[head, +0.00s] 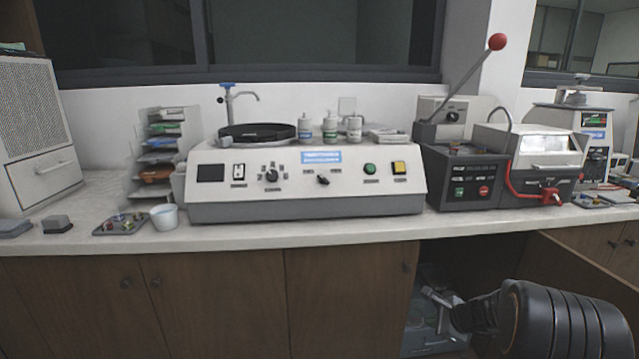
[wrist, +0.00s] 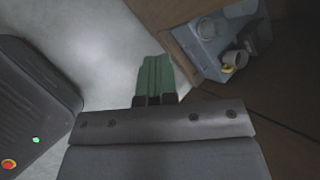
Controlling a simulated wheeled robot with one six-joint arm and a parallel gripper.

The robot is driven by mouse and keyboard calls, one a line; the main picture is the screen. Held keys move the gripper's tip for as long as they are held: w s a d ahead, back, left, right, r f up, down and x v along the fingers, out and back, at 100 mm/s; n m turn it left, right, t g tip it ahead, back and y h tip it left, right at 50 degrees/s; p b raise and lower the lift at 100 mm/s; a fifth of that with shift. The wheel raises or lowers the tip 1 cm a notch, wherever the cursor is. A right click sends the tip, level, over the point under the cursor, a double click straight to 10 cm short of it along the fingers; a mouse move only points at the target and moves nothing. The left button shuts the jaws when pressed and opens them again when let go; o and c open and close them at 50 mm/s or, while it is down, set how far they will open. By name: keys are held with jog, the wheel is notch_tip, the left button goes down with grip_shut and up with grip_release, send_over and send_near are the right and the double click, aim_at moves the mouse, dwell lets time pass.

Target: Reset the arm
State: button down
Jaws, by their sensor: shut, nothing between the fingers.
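My gripper (head: 428,291) is at the lower right of the head view, in front of the open cupboard under the counter. It points left, and my dark ribbed arm extends to the right behind it. In the wrist view my gripper (wrist: 155,62) shows two greenish fingers side by side, closed together with nothing between them. The mounting press (head: 465,175) stands on the counter above, with a long lever ending in a red ball. A dark machine body with a green and a red button (wrist: 35,90) shows at the left of the wrist view.
The counter edge (head: 300,240) runs above my arm. The open cupboard holds a grey-blue bin (head: 425,335); the bin (wrist: 205,45) also shows in the wrist view with a cup and other items. A polishing machine (head: 300,205) stands mid-counter. An open cupboard door (head: 580,260) is near my arm.

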jog(key=s+a+r+n+g+p, duration=0.1)
jog(key=s+a+r+n+p, duration=0.3)
jog(key=r, duration=0.4)
jog(key=s+a+r+n+g+p, duration=0.1)
jog(key=s+a+r+n+p, duration=0.35)
jog(key=r, duration=0.35)
jog(key=s+a+r+n+g+p, duration=0.1)
jog(key=s+a+r+n+p, duration=0.25)
jog(key=r, duration=0.55)
jog(key=s+a+r+n+h+p, duration=0.2)
jog(key=s+r+n+h+p, duration=0.1)
jog(key=s+r+n+p, duration=0.6)
notch_tip(320, 180, up, 3)
jog(key=shift+s+a+f+n+g+h+p, duration=0.15)
jog(key=shift+s+a+n+g+h+p, duration=0.35)
jog(key=shift+s, duration=0.7)
jog(key=shift+d, duration=0.1)
